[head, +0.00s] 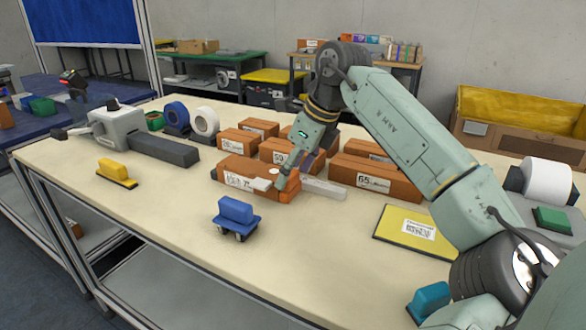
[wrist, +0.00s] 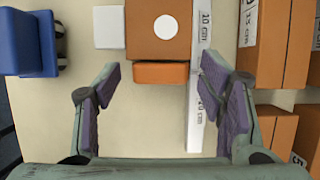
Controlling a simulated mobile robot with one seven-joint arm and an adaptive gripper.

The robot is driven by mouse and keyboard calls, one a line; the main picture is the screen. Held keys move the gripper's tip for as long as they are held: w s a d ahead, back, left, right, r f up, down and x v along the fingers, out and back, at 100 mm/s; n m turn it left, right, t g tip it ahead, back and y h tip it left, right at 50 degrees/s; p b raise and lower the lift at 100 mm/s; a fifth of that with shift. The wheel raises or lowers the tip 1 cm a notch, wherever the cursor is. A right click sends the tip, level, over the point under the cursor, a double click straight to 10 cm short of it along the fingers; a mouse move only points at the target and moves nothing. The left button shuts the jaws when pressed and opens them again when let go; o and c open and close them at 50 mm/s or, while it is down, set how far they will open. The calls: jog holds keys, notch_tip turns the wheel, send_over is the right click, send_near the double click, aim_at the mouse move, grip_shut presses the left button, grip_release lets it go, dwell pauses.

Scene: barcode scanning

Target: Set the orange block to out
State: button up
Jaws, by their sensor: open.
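The orange block (wrist: 160,73) sits against the near end of a larger brown-orange box (wrist: 145,45) with a white disc (wrist: 165,27) on top. In the head view the orange block (head: 294,188) is partly hidden by my gripper at the right end of the labelled box (head: 236,168). My gripper (wrist: 160,66) is open above the block, with one finger on either side and visible gaps to both. In the head view my gripper (head: 285,172) points down at this end of the box.
A white strip marked in cm (wrist: 199,100) runs along the right of the block, close to the right finger. A white square piece (wrist: 108,27) lies left of the box. Several brown boxes (head: 372,175) stand behind. A blue cart (head: 236,214) stands in front, with bare table around it.

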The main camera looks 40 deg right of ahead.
grip_shut()
dwell(0.9)
